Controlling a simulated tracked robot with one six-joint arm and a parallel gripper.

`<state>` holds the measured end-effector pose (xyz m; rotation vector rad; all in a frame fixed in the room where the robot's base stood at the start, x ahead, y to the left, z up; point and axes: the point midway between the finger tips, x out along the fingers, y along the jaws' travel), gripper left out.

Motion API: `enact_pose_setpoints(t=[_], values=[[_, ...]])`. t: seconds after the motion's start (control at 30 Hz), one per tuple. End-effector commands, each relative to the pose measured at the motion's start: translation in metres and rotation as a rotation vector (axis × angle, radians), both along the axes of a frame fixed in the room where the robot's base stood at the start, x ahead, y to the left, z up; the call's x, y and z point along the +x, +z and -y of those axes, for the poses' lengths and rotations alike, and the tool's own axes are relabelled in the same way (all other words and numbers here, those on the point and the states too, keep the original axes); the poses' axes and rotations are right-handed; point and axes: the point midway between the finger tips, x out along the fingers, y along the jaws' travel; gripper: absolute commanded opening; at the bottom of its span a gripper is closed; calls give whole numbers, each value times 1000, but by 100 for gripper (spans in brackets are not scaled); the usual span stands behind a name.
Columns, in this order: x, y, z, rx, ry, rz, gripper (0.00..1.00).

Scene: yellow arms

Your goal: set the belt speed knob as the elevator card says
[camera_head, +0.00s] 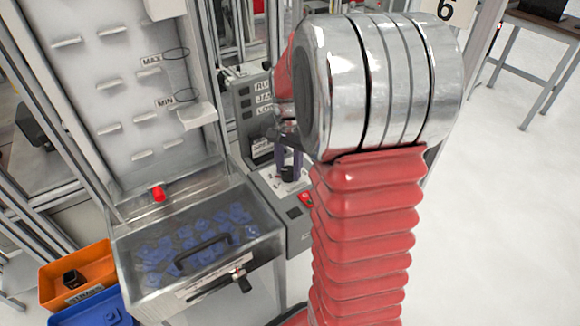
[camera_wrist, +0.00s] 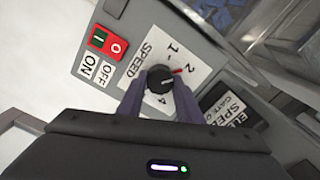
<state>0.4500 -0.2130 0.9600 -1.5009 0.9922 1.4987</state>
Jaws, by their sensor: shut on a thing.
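The black speed knob (camera_wrist: 160,78) sits on a white dial plate (camera_wrist: 137,74) marked SPEED, with 1, 2 and 4 legible. Its red pointer mark lies close to the 2. My gripper (camera_wrist: 159,88) has one dark finger on either side of the knob and is shut on it. In the head view my gripper (camera_head: 289,165) reaches down over the knob, which is partly hidden.
A red and green switch (camera_wrist: 108,41) with ON and OFF labels sits beside the dial. A clear-lidded bin (camera_head: 195,245) of blue parts stands left of the control box in the head view. Orange (camera_head: 90,273) and blue (camera_head: 95,312) bins stand farther left.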

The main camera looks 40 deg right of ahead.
Motion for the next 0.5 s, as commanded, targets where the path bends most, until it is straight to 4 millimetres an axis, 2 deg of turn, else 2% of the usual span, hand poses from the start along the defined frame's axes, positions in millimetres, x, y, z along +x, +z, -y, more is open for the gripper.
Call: enact_pose_setpoints(t=[0.27,0.5], values=[[-1,0,-1,2,137,-2,10],[-1,0,-2,4,332,-3,10]])
